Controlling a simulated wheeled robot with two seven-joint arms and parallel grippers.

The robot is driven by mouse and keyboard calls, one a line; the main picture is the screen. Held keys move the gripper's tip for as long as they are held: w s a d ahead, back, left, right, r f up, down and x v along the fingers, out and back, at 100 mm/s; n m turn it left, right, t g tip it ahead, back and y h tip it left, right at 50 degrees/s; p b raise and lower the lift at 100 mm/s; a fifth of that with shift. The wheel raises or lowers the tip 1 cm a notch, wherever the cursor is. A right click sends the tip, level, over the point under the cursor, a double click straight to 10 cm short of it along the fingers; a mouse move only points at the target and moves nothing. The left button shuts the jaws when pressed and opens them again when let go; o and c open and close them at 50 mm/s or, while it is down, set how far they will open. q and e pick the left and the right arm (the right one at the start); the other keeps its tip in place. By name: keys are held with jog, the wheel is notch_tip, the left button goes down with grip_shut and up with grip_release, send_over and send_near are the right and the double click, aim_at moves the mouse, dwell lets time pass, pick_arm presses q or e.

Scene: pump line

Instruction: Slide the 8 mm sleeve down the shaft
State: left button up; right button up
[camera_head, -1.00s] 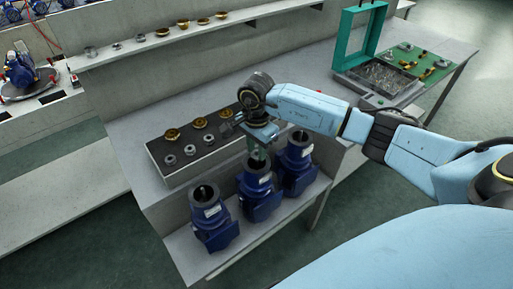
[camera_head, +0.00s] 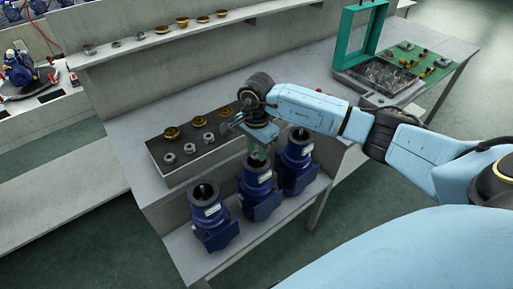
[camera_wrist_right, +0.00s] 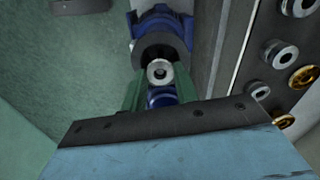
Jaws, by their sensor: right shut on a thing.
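Three blue pump housings stand in a row on the lower ledge: the left pump (camera_head: 213,222), the middle pump (camera_head: 257,194) and the right pump (camera_head: 297,170). My right gripper (camera_head: 258,153) points down over the middle pump. In the right wrist view, the green fingers of my right gripper (camera_wrist_right: 160,88) are shut on a small silver ring, the sleeve (camera_wrist_right: 159,71). The sleeve lies in line with the dark round collar of the pump (camera_wrist_right: 160,42). The shaft is hidden, so I cannot tell how far the sleeve sits on it. My left gripper is out of view.
A dark tray (camera_head: 163,176) beside the pumps holds silver rings and brass parts. More parts stand on the raised shelf (camera_head: 125,50). A green-framed station (camera_head: 346,45) stands at the back right. The bench left of the tray is clear.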

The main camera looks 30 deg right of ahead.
jog(key=shift+f, duration=0.3)
jog(key=o, duration=1)
jog(key=shift+r, duration=0.1)
notch_tip(320, 180, up, 13)
jog(key=shift+r+b, duration=0.1)
jog(key=shift+b, duration=0.35)
